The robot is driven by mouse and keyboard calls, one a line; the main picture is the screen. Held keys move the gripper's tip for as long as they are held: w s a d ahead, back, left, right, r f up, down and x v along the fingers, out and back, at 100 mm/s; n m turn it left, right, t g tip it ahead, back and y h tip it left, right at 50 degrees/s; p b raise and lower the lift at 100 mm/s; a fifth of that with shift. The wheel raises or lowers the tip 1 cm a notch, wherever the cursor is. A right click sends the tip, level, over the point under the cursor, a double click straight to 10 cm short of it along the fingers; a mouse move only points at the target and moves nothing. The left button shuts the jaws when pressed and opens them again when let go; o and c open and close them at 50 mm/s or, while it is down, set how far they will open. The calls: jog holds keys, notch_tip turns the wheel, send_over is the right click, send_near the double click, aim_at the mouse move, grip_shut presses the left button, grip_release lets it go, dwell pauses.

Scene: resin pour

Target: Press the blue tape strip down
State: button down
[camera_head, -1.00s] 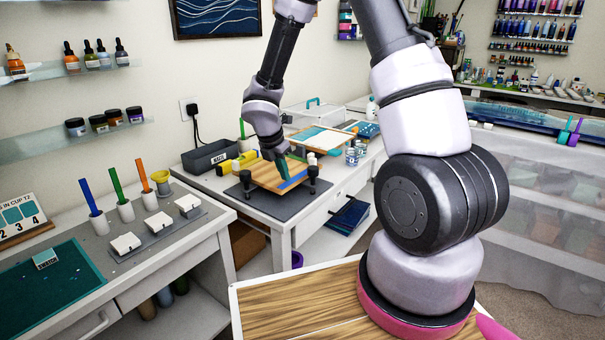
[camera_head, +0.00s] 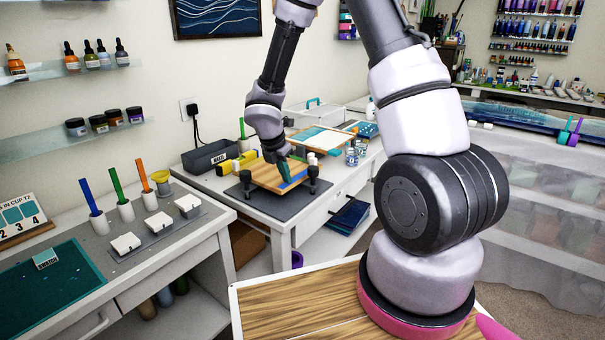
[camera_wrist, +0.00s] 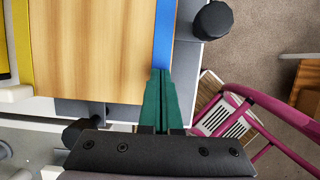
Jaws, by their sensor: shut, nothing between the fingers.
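The blue tape strip (camera_wrist: 164,35) runs along one edge of a wooden board (camera_wrist: 95,40) in the wrist view. In the head view the strip (camera_head: 293,181) lies on the near right edge of the board (camera_head: 262,174), which rests on black posts over a dark mat. My gripper (camera_wrist: 160,72) is shut and empty, its green fingertips over the strip near the board's edge. In the head view my gripper (camera_head: 284,178) points down at the strip. Whether the tips touch the tape is hard to tell. The fingers hide part of the strip.
Black round posts (camera_wrist: 213,20) stand beside the board. The dark mat (camera_head: 262,205) lies on the white table, with a grey bin (camera_head: 210,156) and a yellow item (camera_head: 246,158) behind. In the wrist view a magenta frame (camera_wrist: 262,130) shows at right, below table level.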

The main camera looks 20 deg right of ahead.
aim_at(305, 172)
jog(key=shift+w+d+f, duration=0.1)
jog(key=shift+w+d, duration=0.1)
jog(key=shift+d, duration=0.25)
jog(key=shift+w+d+f, duration=0.1)
jog(key=shift+w+d, duration=0.1)
jog(key=shift+d, duration=0.2)
jog(key=shift+w+d+r, duration=0.15)
jog(key=shift+w+d, duration=0.45)
jog(key=shift+d, duration=0.15)
jog(key=shift+d, duration=0.1)
jog(key=shift+w+d+r, duration=0.1)
jog(key=shift+w+d, duration=0.55)
jog(key=shift+w+d, duration=0.55)
jog(key=shift+d, duration=0.3)
jog(key=shift+w+d, duration=0.65)
jog(key=shift+d, duration=0.2)
